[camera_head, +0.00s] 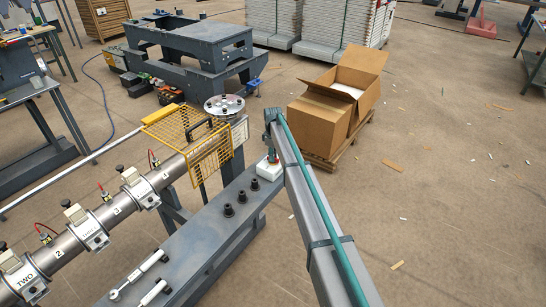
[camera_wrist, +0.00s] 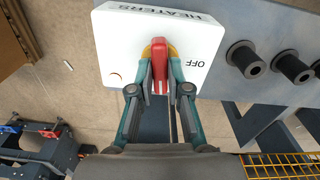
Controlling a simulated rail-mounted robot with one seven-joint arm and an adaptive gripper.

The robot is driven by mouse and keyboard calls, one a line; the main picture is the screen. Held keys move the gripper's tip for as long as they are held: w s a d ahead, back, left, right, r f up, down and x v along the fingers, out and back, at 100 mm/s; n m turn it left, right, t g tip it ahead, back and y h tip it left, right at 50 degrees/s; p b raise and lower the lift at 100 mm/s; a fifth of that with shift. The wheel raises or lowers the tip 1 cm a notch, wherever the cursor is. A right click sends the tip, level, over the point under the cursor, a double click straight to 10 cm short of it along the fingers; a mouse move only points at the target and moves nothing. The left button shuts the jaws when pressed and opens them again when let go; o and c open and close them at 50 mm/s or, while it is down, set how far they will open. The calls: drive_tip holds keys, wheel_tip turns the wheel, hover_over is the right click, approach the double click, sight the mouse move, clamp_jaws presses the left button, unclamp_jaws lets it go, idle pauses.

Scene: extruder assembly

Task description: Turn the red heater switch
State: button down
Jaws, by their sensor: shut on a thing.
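The red heater switch (camera_wrist: 159,62) is a red handle on a white box (camera_wrist: 117,50) marked HEATERS, with OFF printed to its right in the wrist view. The white box (camera_head: 270,170) also shows in the head view, on the end of the grey beam. My gripper (camera_wrist: 159,84) is shut on the red handle, one teal finger on each side. The handle lies along the line of my fingers, with a yellow ring partly showing behind it. In the head view my gripper (camera_head: 270,152) is just above the box, and the handle is mostly hidden.
Several black knobs (camera_head: 228,210) stand on the grey beam (camera_head: 190,257) beside the box. A yellow mesh guard (camera_head: 205,155) and the steel extruder barrel (camera_head: 115,210) are to the left. Cardboard boxes (camera_head: 325,108) on a pallet stand behind. The floor at right is mostly clear.

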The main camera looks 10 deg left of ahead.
drive_tip(key=c, duration=1.1)
unclamp_jaws()
drive_tip(key=shift+m, duration=0.3)
drive_tip(key=shift+r, duration=0.15)
drive_tip(key=shift+r+p, duration=1)
drive_tip(key=shift+r, duration=1.85)
